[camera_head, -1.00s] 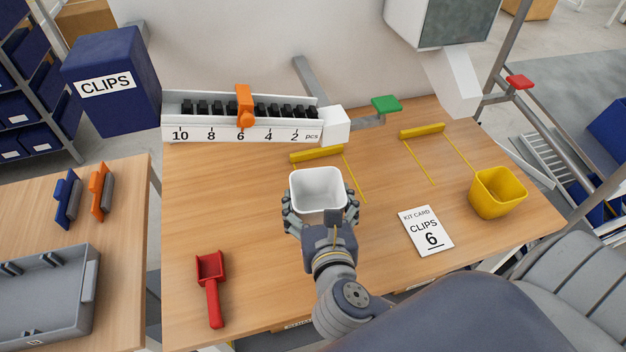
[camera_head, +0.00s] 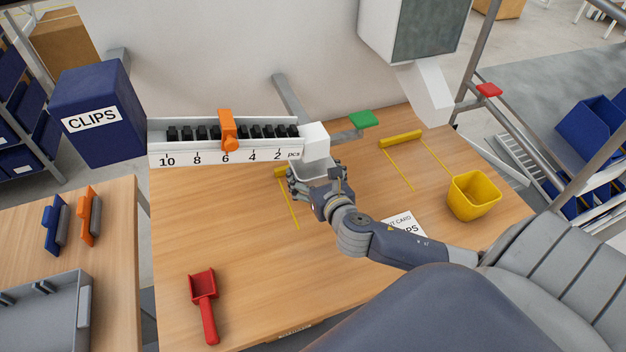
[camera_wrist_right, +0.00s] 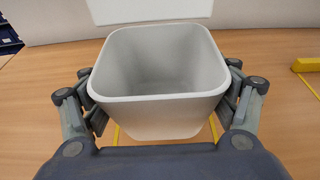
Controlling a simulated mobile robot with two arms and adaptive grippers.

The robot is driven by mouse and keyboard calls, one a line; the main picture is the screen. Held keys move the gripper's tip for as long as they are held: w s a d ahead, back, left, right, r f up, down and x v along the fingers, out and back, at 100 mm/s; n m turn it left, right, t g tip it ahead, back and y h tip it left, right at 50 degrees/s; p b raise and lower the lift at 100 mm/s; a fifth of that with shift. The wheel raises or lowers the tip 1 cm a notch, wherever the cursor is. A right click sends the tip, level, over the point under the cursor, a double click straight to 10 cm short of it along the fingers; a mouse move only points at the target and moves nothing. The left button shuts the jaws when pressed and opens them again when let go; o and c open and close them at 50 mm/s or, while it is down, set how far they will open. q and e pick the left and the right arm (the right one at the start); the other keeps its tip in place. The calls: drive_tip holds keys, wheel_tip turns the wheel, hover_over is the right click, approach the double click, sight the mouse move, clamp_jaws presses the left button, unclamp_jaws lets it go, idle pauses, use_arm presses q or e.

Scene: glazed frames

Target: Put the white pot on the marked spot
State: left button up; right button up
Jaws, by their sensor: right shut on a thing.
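The white pot (camera_head: 308,173) is in my right gripper (camera_head: 318,177), just below the white end block of the clip dispenser. The block and my fingers hide much of it. In the right wrist view the pot (camera_wrist_right: 158,115) is upright and empty, with a finger on each side. Two yellow lines (camera_wrist_right: 213,128) show beside and under it. In the head view, the left marked spot has a yellow bar (camera_head: 280,173) and a yellow line (camera_head: 290,205); the pot is over or at this spot. I cannot tell whether it touches the table. My left gripper is out of view.
The clip dispenser (camera_head: 200,155) has an orange slider at 6. A second yellow-marked spot (camera_head: 400,138) is empty. A yellow pot (camera_head: 473,196) stands right. A kit card (camera_head: 402,224) is partly hidden by my arm. A red scoop (camera_head: 204,305) lies at front left.

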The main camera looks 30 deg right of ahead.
drive_tip(key=shift+f, duration=1.8)
drive_tip(key=shift+f, duration=0.15)
drive_tip(key=o, duration=1.2)
